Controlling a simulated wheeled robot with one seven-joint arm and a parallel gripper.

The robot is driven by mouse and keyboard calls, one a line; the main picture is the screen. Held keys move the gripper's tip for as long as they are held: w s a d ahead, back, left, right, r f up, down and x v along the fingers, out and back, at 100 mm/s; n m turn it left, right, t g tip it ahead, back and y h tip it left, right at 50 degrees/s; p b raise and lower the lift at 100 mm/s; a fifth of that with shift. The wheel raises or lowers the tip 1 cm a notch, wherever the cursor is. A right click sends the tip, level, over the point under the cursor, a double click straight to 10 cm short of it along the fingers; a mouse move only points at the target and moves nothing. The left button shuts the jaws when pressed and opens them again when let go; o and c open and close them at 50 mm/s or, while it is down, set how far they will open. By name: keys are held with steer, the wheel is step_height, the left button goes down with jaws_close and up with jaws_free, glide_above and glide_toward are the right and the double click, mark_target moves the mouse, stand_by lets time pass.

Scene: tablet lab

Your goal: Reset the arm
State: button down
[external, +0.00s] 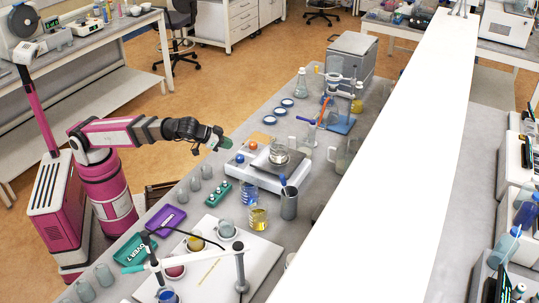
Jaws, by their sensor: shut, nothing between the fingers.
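My gripper (222,141) shows in the external view at the end of my outstretched magenta and grey arm. It is above the near edge of the grey lab bench, just left of and above a white hotplate device (263,172). Its fingers are small and dark green in this view, and they are shut with nothing held. The gripper appears apart from the things on the bench.
A glass beaker (280,153) stands on the hotplate. Nearby are a grey cup (290,205), a flask with yellow liquid (259,218), a green tube rack (218,194) and a stand (241,267). A white shelf (405,160) runs behind the bench. Floor left of the bench is partly open.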

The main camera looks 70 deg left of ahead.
steer(key=a+f+y, duration=0.1)
steer(key=a, duration=0.5)
steer(key=w+a+f+y, duration=0.1)
steer(key=a, duration=0.4)
steer(key=w+a+f, duration=0.1)
steer(key=a+f, duration=0.1)
steer(key=a, duration=0.4)
steer(key=shift+a+y, duration=0.35)
steer(key=shift+y, duration=0.05)
steer(key=a+f+g+y, duration=0.1)
steer(key=a+f, duration=0.6)
steer(key=a, duration=0.3)
steer(key=s+a+f+g+h, duration=0.1)
steer(key=s+a+f+g, duration=0.2)
steer(key=f, duration=0.8)
steer(key=s+a+f+g+h, duration=0.1)
steer(key=s+a+f+g, duration=0.2)
steer(key=f, duration=0.9)
steer(key=s+a+f+g+h, duration=0.2)
steer(key=a+f, duration=0.5)
steer(key=f, duration=0.4)
steer(key=shift+s+f+g, duration=0.15)
steer(key=shift+s+g, duration=0.75)
steer(key=shift+s, duration=0.05)
